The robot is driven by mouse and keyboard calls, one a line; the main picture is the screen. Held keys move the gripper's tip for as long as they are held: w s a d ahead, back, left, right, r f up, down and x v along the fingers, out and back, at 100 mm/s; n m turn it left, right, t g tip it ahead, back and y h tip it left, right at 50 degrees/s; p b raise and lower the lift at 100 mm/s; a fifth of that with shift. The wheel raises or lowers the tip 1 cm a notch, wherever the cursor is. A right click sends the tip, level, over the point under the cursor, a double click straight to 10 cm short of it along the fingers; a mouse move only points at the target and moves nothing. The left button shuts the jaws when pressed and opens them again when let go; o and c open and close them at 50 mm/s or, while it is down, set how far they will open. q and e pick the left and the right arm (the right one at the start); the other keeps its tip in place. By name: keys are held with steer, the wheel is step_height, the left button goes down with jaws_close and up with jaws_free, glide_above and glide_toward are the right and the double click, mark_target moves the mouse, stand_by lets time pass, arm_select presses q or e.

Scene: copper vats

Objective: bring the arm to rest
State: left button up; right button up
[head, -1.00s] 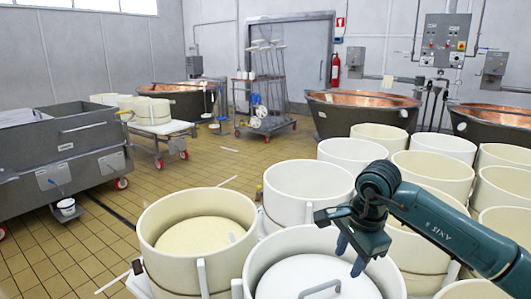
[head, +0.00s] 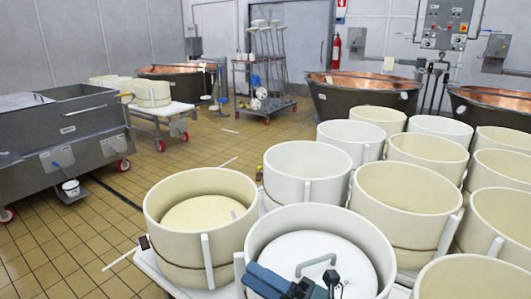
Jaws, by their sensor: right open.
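My right gripper (head: 298,282) is at the bottom edge of the head view, in front of the front mould with a white lid (head: 296,245). It is open, and I see nothing between its fingers. Most of it and its arm are cut off by the frame edge. The grey handle (head: 316,260) of the lid shows just above it; I cannot tell whether they touch. My left gripper is not in view.
Cream round moulds (head: 407,196) stand close together at the right. One at the left (head: 160,228) holds a pale cheese. Copper vats (head: 363,101), a rack trolley (head: 264,90) and a steel tank (head: 72,120) stand behind. Tiled floor (head: 190,150) is open between them.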

steer(key=d+f+m+t+h, duration=0.7)
steer(key=m+t+h, duration=0.1)
steer(key=m, duration=0.8)
steer(key=s+d+f+m+g+h, duration=0.3)
steer(key=s+d+f+m+h, duration=0.1)
steer(key=s+f+m, duration=0.2)
steer(key=s+d+f+m+g+h+p, duration=0.1)
steer(key=s+d+f+m+g+h, duration=0.2)
steer(key=f+m, duration=0.6)
step_height(320, 180, down, 2)
steer(key=s+d+h, duration=0.1)
steer(key=s, duration=0.1)
steer(key=shift+s+d+f+h, duration=0.2)
steer(key=shift+s+f+h, duration=0.1)
steer(key=shift+s, duration=0.1)
